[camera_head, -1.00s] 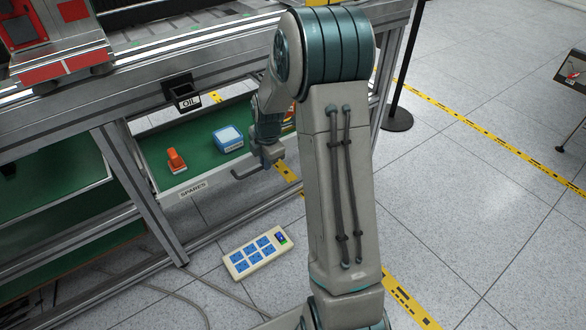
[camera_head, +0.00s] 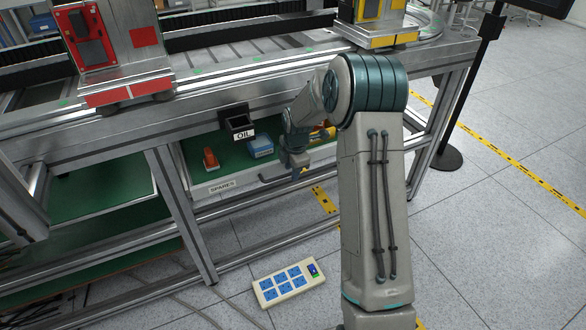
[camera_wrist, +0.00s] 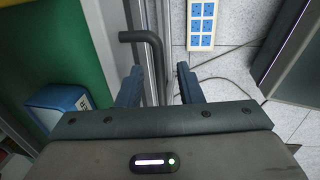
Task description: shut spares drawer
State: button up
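The spares drawer (camera_head: 232,167) is partly open under the workbench frame, with a green floor and a "SPARES" label (camera_head: 222,186) on its front. An orange item (camera_head: 210,158) and a blue box (camera_head: 260,147) are inside. The blue box also shows in the wrist view (camera_wrist: 62,105). My gripper (camera_head: 294,168) is at the drawer front, by its dark bar handle (camera_wrist: 145,40). In the wrist view the fingers (camera_wrist: 158,82) are apart, with the handle between them in the picture. Whether they touch it cannot be told.
An oil bin (camera_head: 238,125) hangs on the bench beam above the drawer. A power strip (camera_head: 287,284) with cables lies on the floor in front. A frame leg (camera_head: 182,215) stands left of the drawer. A black post (camera_head: 450,150) stands right. Floor at the right is clear.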

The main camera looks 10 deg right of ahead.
jog(key=shift+a+r, duration=0.1)
jog(key=shift+a, duration=0.05)
notch_tip(320, 180, up, 13)
jog(key=s+p, duration=0.2)
jog(key=p, duration=0.1)
jog(key=shift+s+d+r, duration=0.2)
jog(key=shift+s+d, duration=0.05)
dwell(0.3)
jog(key=s+a+r+m+p, duration=0.3)
jog(key=s+r+m+p, duration=1.6)
jog(key=s+r, duration=0.8)
jog(key=s+m, duration=0.1)
jog(key=s, duration=0.3)
jog(key=shift+t, duration=0.3)
